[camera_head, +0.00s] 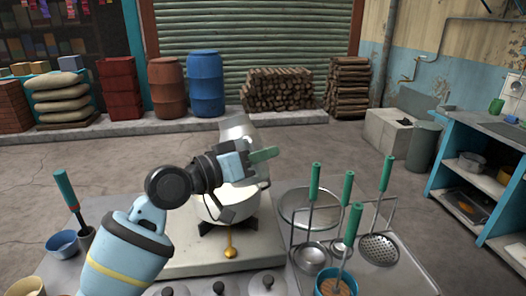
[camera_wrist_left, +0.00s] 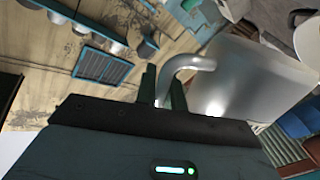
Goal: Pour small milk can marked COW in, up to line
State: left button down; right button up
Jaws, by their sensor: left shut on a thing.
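My left gripper (camera_head: 262,156) is shut on the handle of a metal milk can (camera_head: 236,129). The can is behind the gripper and partly hidden by it, held above the pot, and looks tilted. In the left wrist view the can (camera_wrist_left: 262,72) shows large, its curved handle (camera_wrist_left: 184,66) between the gripper's fingers (camera_wrist_left: 162,90). No COW mark is readable. The pot (camera_head: 213,209) stands below on a dark burner stand with white milk (camera_head: 241,193) inside. My arm hides part of it. No fill line and no pouring stream can be made out. My right gripper is not in view.
Green-handled ladles (camera_head: 312,253) and a skimmer (camera_head: 379,248) stand or hang right of the pot. A blue bowl (camera_head: 62,243) and a cup holding a green-handled tool (camera_head: 68,192) are at left.

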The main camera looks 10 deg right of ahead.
aim_at(246, 141)
pick_arm(q)
jog(key=shift+s+f+n+p, duration=0.2)
jog(key=shift+n+p, duration=0.3)
jog(key=shift+n, duration=0.5)
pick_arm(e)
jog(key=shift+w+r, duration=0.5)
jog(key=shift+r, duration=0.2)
pick_arm(q)
jog(key=shift+w+r+n+p, duration=0.1)
jog(key=shift+w+n+p, duration=0.1)
jog(key=shift+n+p, duration=0.75)
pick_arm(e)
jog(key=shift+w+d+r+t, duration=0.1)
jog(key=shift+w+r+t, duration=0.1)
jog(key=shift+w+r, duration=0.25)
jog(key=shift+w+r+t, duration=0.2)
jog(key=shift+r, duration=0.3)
pick_arm(q)
jog(key=shift+w+a+r+n+p, duration=0.15)
jog(key=shift+w+r+n, duration=0.1)
jog(key=shift+n, duration=0.5)
jog(key=shift+w+a+r+n+p, duration=0.1)
jog(key=shift+w+r+n+p, duration=0.1)
jog(key=shift+n, duration=0.5)
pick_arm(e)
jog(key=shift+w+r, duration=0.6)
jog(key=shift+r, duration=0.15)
